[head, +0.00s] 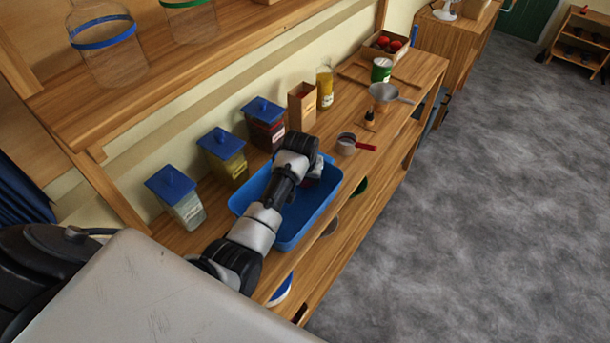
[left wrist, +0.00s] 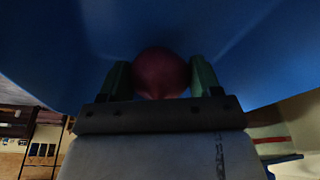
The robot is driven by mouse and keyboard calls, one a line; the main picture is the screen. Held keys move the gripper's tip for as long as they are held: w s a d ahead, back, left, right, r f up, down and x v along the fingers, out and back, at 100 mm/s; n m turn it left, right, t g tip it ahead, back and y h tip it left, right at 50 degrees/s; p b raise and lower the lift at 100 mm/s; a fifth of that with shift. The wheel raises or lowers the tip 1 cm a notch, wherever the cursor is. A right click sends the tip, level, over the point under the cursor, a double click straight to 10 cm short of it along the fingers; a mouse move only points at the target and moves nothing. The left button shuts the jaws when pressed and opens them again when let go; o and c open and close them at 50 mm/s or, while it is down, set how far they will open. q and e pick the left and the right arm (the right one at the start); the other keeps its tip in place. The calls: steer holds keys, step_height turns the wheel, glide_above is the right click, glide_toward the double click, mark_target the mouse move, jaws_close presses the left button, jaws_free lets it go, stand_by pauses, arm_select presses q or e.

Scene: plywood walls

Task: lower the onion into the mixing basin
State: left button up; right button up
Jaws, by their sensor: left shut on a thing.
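The blue mixing basin (head: 318,217) stands on the wooden shelf top, below my left arm. My left gripper (head: 314,172) points down inside the far end of the basin and is largely hidden by its own arm in the head view. In the left wrist view the green fingers of my left gripper (left wrist: 161,78) are shut on a reddish-purple onion (left wrist: 161,70), one finger on each side. Blue basin surface (left wrist: 250,50) fills the view behind the onion. Whether the onion touches the basin floor I cannot tell. My right gripper is not in view.
Blue-lidded jars (head: 224,155) stand along the wall side of the basin. A small pot (head: 346,145) with a red handle is just beyond the far end. A wooden box (head: 301,106), a yellow bottle (head: 325,86) and a metal funnel-like vessel (head: 382,96) stand farther along.

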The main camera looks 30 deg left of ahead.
arm_select(q)
steer(key=shift+f+b, duration=0.35)
steer(key=shift+f, duration=0.3)
stand_by(0.7)
steer(key=o, duration=1)
steer(key=b+v, duration=0.1)
steer(key=v, duration=0.9)
steer(key=shift+r, duration=0.4)
steer(key=shift+s, duration=0.1)
